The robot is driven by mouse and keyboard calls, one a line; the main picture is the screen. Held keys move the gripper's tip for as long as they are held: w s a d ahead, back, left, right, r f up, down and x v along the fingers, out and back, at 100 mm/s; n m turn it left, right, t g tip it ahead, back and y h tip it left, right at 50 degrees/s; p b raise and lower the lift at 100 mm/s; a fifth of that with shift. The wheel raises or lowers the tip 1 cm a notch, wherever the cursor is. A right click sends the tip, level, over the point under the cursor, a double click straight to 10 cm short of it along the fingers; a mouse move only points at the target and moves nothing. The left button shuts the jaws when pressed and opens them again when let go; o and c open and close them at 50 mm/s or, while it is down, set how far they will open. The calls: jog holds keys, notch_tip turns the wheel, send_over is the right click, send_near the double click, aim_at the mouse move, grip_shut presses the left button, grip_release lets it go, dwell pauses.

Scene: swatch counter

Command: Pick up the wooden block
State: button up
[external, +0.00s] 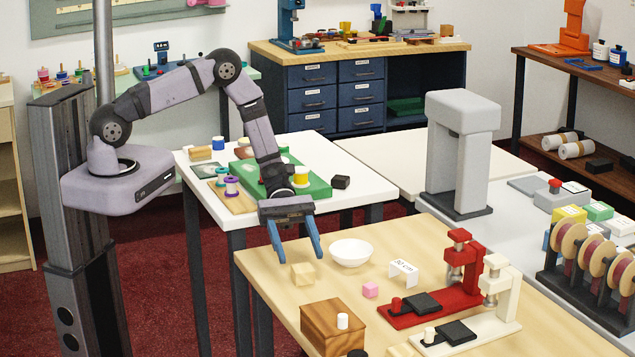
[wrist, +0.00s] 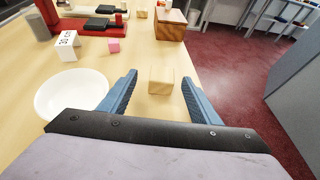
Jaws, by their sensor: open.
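A small light wooden block (external: 303,274) sits on the wooden table near its left edge, beside a white bowl. In the wrist view the wooden block (wrist: 161,81) lies between the two blue fingers, beyond the palm, apart from both fingers. My gripper (external: 296,256) is open and empty, its fingers pointing down above the table just behind the block. In the wrist view the open gripper (wrist: 158,88) shows both fingertips, one on either side of the block.
The white bowl (external: 351,252) stands close to the right of my gripper. A pink cube (external: 370,289), a small white sign (external: 403,272), a brown wooden box (external: 333,325) and a red press (external: 430,306) stand nearby. The table's left edge is close to the block.

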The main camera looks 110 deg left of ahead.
aim_at(302, 266)
jog(key=shift+p+x, duration=1.3)
jog(key=shift+x, duration=0.9)
jog(key=shift+d+f, duration=0.35)
jog(key=c, duration=1.1)
